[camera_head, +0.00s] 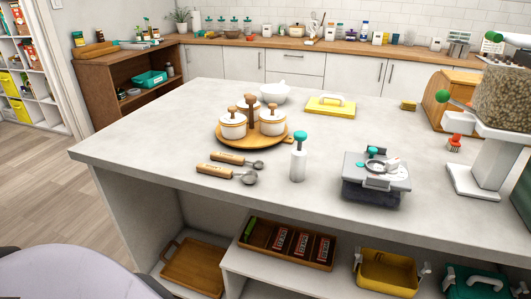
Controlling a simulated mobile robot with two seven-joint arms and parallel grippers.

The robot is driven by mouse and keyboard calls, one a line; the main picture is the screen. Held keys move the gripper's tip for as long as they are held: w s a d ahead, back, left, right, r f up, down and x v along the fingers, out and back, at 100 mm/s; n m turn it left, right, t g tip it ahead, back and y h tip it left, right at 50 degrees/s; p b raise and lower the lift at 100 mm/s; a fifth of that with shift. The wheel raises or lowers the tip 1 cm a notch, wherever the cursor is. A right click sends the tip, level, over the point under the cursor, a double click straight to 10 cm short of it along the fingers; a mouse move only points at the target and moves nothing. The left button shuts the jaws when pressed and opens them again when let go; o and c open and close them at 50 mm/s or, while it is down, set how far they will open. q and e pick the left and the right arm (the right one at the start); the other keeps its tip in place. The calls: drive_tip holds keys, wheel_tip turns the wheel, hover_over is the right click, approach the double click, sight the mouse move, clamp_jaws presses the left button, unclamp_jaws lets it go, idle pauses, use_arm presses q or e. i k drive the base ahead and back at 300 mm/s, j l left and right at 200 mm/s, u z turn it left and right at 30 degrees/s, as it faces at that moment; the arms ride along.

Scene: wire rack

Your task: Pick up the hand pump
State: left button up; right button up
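A white bottle with a teal pump top (299,157), which looks like the hand pump, stands upright on the white island counter (160,140), near its front edge. It is in the middle of the head view and nothing covers it. Neither my left nor my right gripper is in view.
Two wooden-handled scoops (232,166) lie left of the bottle. A round wooden tray (280,142) with lidded white pots is behind it. A grey scale-like device (376,176) stands to the right, and a grain dispenser (500,110) farther right. The counter's left part is clear.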

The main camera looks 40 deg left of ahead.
sight(298, 158)
drive_tip(key=u, duration=0.9)
drive_tip(key=i+l, duration=0.15)
drive_tip(key=l, duration=0.25)
